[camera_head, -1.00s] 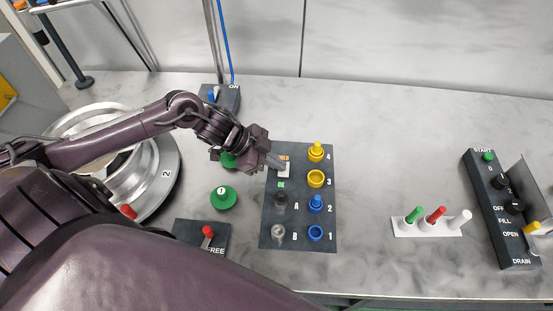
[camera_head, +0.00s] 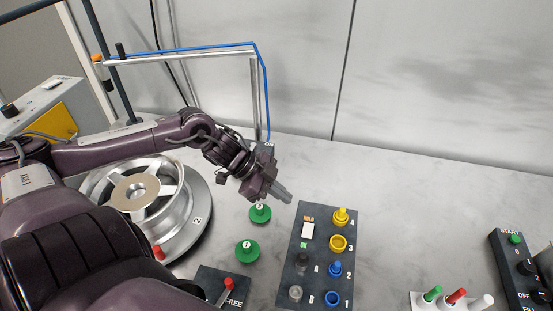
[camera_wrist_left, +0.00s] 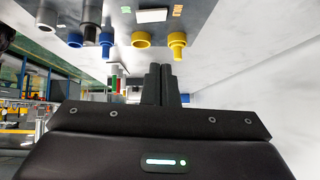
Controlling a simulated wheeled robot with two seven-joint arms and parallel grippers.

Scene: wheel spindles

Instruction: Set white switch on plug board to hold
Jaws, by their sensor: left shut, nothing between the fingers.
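The dark plug board (camera_head: 320,277) lies on the bench in the head view. Its white switch (camera_head: 308,231) sits at the upper left, just below a small orange label (camera_head: 308,218). I cannot tell which way the switch is tipped. In the left wrist view the white switch (camera_wrist_left: 152,15) shows at the top, between the orange and green labels. My left gripper (camera_head: 288,198) is shut and empty, above the board's far left corner and apart from the switch. Its closed fingers (camera_wrist_left: 163,84) also show in the left wrist view. My right gripper is not in view.
Yellow plugs (camera_head: 340,217) and blue plugs (camera_head: 335,269) stand along the board's right column. Green knobs (camera_head: 247,251) and a silver wheel (camera_head: 135,190) are to the left. A red lever (camera_head: 226,291) is at the front.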

